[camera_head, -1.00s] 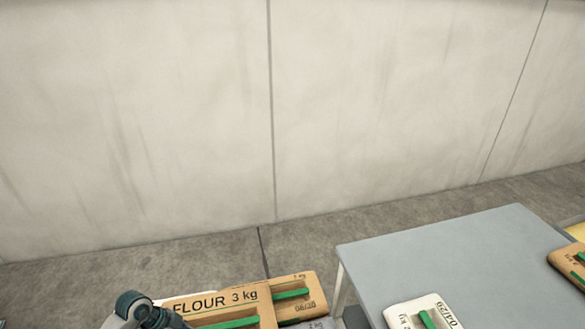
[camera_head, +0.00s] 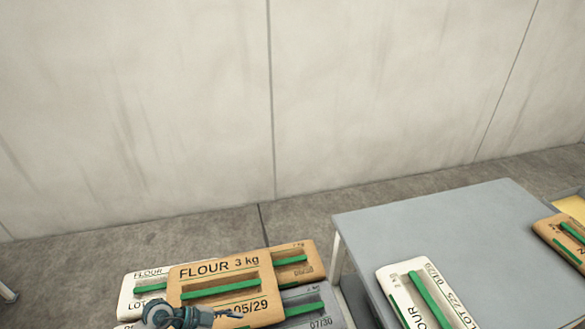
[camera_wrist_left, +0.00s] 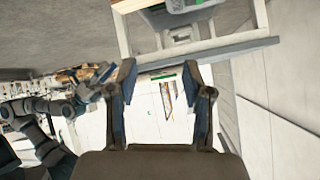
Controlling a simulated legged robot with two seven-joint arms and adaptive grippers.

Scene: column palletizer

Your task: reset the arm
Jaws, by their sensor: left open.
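My left gripper (camera_head: 190,316) is at the bottom edge of the head view, in front of the tan flour pack and over the lower part of the stack. Whether it touches the packs I cannot tell. In the left wrist view its two fingers (camera_wrist_left: 161,85) are spread apart with nothing gripped between them. A white surface with a green strip shows beyond the fingers. Another arm of mine (camera_wrist_left: 45,112) shows at the left of the wrist view, its jaws too small and blurred to read.
Tan flour pack (camera_head: 225,278) lies on a stack with other tan, white and grey packs. Right of it stands a grey table (camera_head: 430,225) bearing a white pack (camera_head: 428,298) and a tan pack (camera_head: 562,238). A pale wall (camera_head: 400,90) closes the back.

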